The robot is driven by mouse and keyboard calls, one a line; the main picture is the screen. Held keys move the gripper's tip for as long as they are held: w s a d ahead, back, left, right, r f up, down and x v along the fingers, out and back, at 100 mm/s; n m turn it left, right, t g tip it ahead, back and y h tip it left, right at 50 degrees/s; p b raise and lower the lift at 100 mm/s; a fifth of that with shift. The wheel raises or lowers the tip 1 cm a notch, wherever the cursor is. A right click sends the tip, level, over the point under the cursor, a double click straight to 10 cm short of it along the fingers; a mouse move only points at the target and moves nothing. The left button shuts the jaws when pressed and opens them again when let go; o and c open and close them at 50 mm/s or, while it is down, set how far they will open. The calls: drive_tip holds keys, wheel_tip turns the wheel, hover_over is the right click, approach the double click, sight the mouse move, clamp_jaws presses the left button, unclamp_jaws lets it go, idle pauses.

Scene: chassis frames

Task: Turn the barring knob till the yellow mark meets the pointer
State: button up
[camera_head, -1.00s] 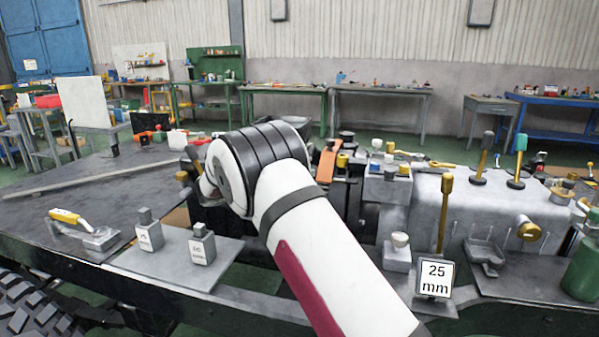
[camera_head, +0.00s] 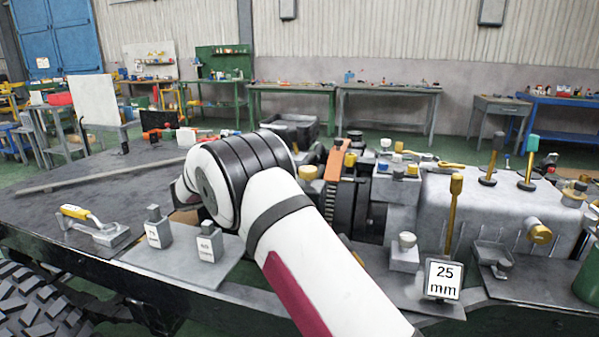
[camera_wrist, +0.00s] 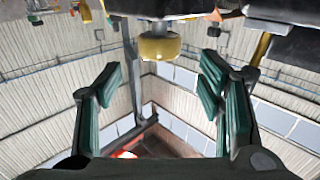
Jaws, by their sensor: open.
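In the wrist view a yellow round knob (camera_wrist: 158,44) hangs from a dark housing at the top centre. My gripper (camera_wrist: 160,84) is open, with its green-padded fingers apart to either side. The knob shows in the gap beyond the fingertips, and I see no contact. I cannot tell for sure that it is the barring knob. No yellow mark or pointer can be made out on it. In the head view my arm hides my gripper and the place where it works. An orange piece (camera_head: 334,165) lies over dark ringed machinery (camera_head: 343,205) just right of my arm.
A grey housing (camera_head: 470,205) with upright levers and a brass knob (camera_head: 540,233) stands at the right. A "25 mm" sign (camera_head: 443,279) is in front. The left plate is mostly clear.

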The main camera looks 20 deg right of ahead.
drive_tip(key=shift+s+a, duration=0.2)
drive_tip(key=shift+a, duration=0.9)
drive_tip(key=shift+s+a, duration=0.2)
drive_tip(key=shift+a, duration=0.85)
